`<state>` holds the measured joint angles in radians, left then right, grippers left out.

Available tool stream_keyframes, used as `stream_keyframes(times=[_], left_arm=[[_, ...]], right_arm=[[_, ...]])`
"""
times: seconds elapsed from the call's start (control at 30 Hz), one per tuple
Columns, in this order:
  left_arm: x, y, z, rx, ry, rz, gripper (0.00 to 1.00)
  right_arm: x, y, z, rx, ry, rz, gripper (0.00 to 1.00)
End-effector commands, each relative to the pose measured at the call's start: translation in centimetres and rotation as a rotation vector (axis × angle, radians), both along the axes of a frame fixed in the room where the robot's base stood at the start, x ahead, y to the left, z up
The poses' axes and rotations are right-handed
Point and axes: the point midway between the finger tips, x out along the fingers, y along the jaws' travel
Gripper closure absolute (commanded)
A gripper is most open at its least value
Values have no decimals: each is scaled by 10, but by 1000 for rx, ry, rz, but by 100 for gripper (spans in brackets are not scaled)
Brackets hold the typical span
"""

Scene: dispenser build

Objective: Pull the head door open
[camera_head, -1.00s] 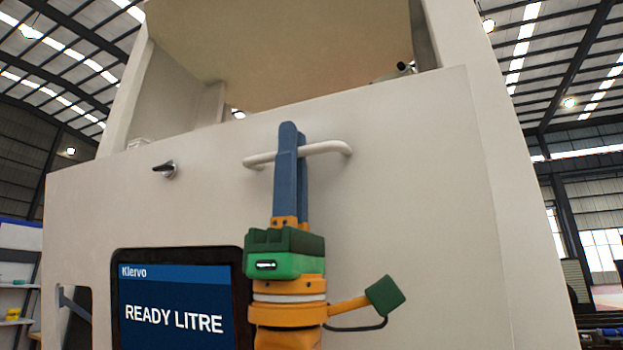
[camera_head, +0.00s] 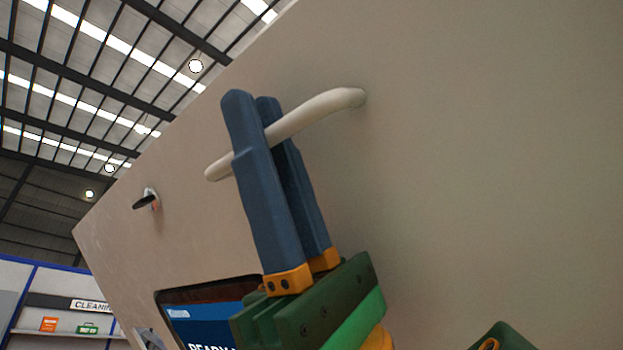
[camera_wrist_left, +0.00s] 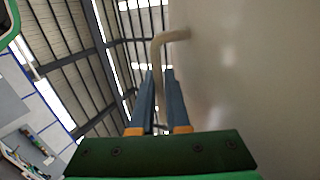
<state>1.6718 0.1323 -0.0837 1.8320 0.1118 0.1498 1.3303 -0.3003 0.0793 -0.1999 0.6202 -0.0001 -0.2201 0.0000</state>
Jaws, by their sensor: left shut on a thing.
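The head door (camera_head: 470,170) is a large pale panel that fills much of the head view, tilted and close to me. Its white bar handle (camera_head: 328,106) stands off the panel. My left gripper (camera_head: 254,98), with blue fingers, is shut on the handle, one finger on each side of the bar. In the left wrist view the handle (camera_wrist_left: 157,55) passes between the fingers of the left gripper (camera_wrist_left: 159,76), with the door panel (camera_wrist_left: 240,70) on the right.
A small dark knob (camera_head: 147,200) sits on the panel left of the handle. A blue screen (camera_head: 205,322) is partly hidden below the gripper. A shelf (camera_head: 70,331) with small items stands far back at the left.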

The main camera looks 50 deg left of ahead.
Motion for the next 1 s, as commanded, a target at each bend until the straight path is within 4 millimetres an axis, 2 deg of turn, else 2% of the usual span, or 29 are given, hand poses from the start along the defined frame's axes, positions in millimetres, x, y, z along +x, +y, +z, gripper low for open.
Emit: stream_keyframes(times=[0.03,0.5,1.0], left_arm=[[-6,-1,-12,5,-20,0,100],[-58,-14,-88,60,-247,1,100],[-93,-22,-181,118,-489,0,100]], right_arm=[[0,0,-10,0,0,0,0],[0,0,-51,0,0,0,0],[0,0,-98,-1,0,0,0]])
